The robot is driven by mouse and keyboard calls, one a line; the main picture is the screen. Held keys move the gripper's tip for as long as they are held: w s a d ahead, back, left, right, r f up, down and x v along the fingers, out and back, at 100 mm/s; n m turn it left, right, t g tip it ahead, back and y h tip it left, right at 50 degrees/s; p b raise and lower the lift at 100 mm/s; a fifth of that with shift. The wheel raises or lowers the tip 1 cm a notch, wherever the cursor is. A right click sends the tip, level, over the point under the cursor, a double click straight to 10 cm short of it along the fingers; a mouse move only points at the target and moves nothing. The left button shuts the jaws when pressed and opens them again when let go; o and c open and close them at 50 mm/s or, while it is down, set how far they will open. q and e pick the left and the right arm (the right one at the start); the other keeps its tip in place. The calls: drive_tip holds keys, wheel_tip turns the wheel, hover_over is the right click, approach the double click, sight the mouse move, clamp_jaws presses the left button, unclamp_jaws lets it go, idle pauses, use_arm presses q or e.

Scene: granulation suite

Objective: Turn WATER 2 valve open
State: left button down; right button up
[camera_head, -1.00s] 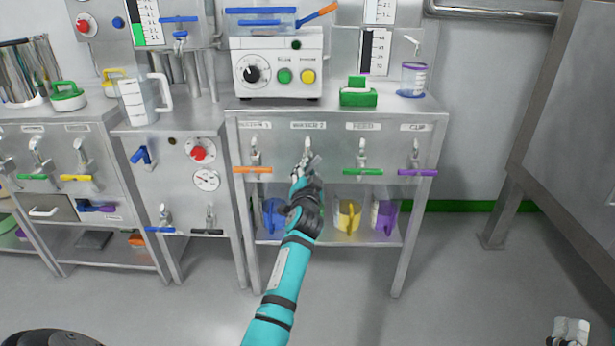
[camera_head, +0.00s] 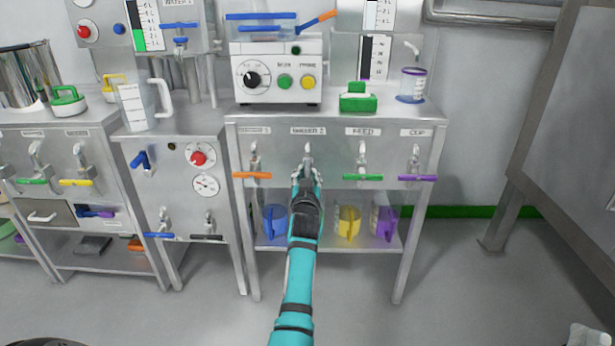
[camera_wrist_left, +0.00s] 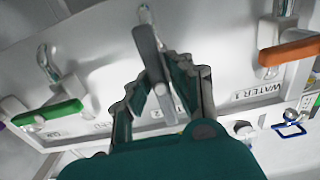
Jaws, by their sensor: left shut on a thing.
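The WATER 2 valve (camera_head: 308,150) is on the front panel of the middle stand, under its label (camera_head: 308,131). My left gripper (camera_head: 308,177) is at this valve, coming from below. In the left wrist view its fingers are shut on the grey valve handle (camera_wrist_left: 147,45), which lies between them. In the head view the gripper hides most of the handle, so its exact angle is unclear there. A pale grey piece at the bottom right corner of the head view may be part of my right gripper; its fingers do not show.
The orange WATER 1 valve handle (camera_head: 252,176) is close on the left, the green FEED handle (camera_head: 362,178) close on the right, and the purple CUP handle (camera_head: 417,178) beyond it. Blue, yellow and purple jugs stand on the shelf below. The floor in front is clear.

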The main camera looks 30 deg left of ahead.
sight(307, 158)
use_arm(q)
drive_tip(key=shift+f, duration=0.1)
idle(0.3)
drive_tip(key=c, duration=1.2)
unclamp_jaws()
wheel_tip(307, 158, up, 10)
drive_tip(key=shift+r, duration=0.1)
